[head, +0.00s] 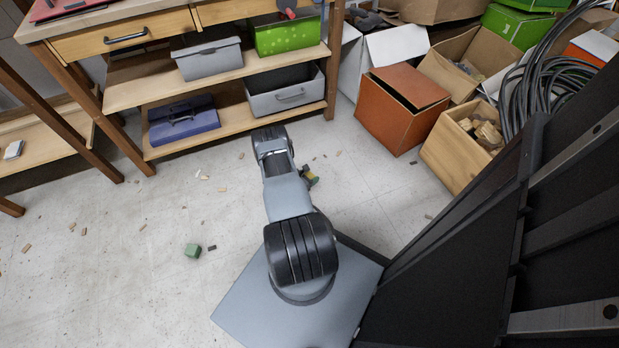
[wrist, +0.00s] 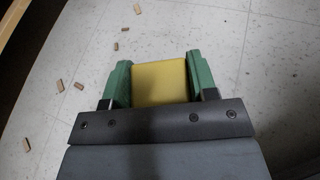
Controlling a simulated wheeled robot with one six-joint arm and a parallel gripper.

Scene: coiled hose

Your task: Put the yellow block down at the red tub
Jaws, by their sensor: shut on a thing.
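The yellow block (wrist: 160,84) is between the two green fingers of my gripper (wrist: 160,76) in the wrist view. My gripper is shut on it, with a finger against each side. In the head view my gripper (head: 309,177) is small and partly hidden behind my arm, above the floor in front of the shelf. No tub that is clearly red shows in either view. An orange-red open box (head: 388,120) stands at the back right in the head view; I cannot tell whether it is the tub.
A green block (head: 193,250) lies on the floor at left, among small scattered chips. A wooden workbench (head: 220,78) with bins stands at the back. A light wooden box (head: 452,158) and coiled hose (head: 540,85) are at the right. The floor at left is mostly clear.

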